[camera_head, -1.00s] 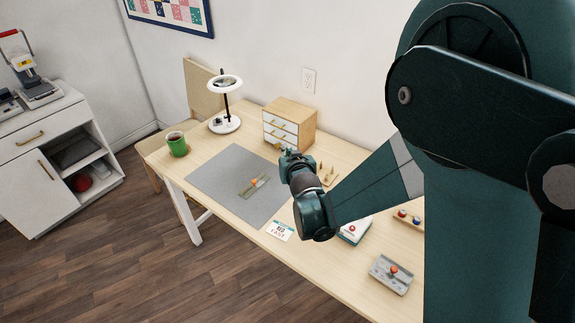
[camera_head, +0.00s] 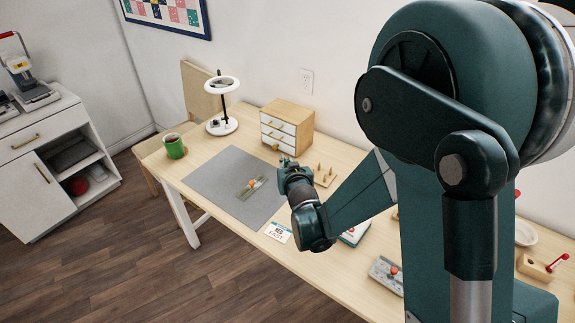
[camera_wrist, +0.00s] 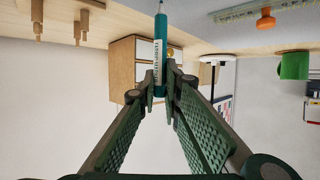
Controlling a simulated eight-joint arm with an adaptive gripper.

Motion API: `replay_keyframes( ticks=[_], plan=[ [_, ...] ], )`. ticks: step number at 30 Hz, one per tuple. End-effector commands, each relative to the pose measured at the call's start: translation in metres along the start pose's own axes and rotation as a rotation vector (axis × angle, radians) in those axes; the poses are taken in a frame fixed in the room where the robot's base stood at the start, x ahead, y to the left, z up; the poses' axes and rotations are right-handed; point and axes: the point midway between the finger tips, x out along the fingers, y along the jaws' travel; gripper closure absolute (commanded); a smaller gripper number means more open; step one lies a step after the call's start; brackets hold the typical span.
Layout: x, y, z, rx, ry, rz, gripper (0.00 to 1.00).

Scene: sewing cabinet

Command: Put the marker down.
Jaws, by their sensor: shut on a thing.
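The teal marker (camera_wrist: 160,48) with dark lettering is pinched between the fingertips of my gripper (camera_wrist: 161,88) in the wrist view, which shows the room upside down. Its narrow tip points toward the top of that picture, on the tabletop side. In the head view my gripper (camera_head: 286,162) is over the desk (camera_head: 225,216), at the right edge of the grey mat and in front of the small drawers. The marker cannot be made out clearly there. Whether its tip touches the desk cannot be told.
A peg board (camera_head: 325,176) stands just right of my gripper. The drawer box (camera_head: 302,124) is behind. The grey mat (camera_head: 215,178) holds a ruler (camera_head: 249,188) with an orange knob. A lamp (camera_head: 222,125) and green mug (camera_head: 174,149) stand left. A card (camera_head: 278,232) lies in front.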

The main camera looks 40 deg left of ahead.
Motion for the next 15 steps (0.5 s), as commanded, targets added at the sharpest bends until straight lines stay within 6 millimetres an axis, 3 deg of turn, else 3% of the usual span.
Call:
replay_keyframes(
  ticks=[13, 15],
  plan=[
    [0.0016, 0.0, 0.0038, 0.0, 0.0, 0.0, 0.97],
    [0.0011, 0.0, 0.0027, 0.0, 0.0, 0.0, 0.82]
  ],
)
